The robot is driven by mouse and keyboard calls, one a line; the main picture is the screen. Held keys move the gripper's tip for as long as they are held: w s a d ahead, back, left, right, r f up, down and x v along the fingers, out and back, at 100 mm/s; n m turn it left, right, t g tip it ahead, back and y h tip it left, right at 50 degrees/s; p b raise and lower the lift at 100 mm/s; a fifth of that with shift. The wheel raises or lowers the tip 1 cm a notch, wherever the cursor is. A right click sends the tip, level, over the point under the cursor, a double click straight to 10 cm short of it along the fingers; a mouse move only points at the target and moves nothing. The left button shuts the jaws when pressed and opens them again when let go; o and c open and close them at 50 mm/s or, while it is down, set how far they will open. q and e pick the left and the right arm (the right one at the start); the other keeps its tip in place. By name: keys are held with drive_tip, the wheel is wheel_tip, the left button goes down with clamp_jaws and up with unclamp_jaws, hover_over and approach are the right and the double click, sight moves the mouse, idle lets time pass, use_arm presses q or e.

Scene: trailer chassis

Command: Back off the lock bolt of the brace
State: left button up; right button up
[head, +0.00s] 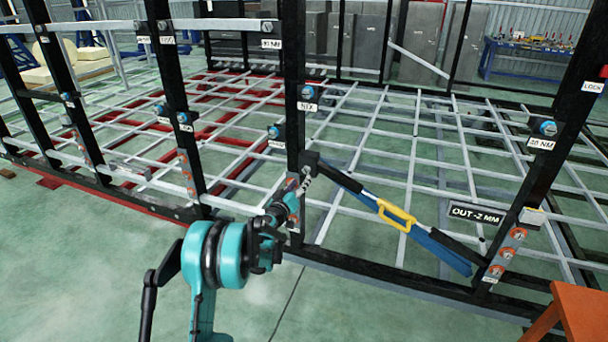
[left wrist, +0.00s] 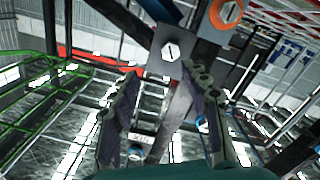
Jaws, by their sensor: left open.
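The brace (head: 371,203) is a dark and blue bar with a yellow handle (head: 397,215). It slants from a black block (head: 311,163) on the middle post down to the foot of the right post. In the left wrist view a grey block (left wrist: 159,63) carries a pale hex bolt head (left wrist: 170,50) with a dark mark. My left gripper (head: 299,188) is at the post just below the black block; its fingers also show in the left wrist view (left wrist: 165,85). They are open and empty, with the bolt head beyond their tips. Contact cannot be told. My right gripper is out of view.
Black posts (head: 293,80) with labels and blue-faced knobs (head: 307,92) rise along the frame's edge. An orange round fitting (left wrist: 226,12) sits close to the bolt. A sign (head: 476,214) reads "OUT -2 MM". An orange stool (head: 582,312) stands front right.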

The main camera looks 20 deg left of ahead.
sight(306, 171)
use_arm(q)
drive_tip(key=shift+y, duration=0.3)
drive_tip(key=w, duration=0.2)
drive_tip(key=w+a+f+b, duration=0.1)
drive_tip(key=w, duration=0.1)
drive_tip(key=w+b, duration=0.1)
drive_tip(key=w, duration=0.2)
drive_tip(key=shift+a+f, duration=0.15)
drive_tip(key=shift+f, duration=0.1)
drive_tip(key=shift+w+r, duration=0.1)
drive_tip(key=shift+w, duration=0.55)
clamp_jaws()
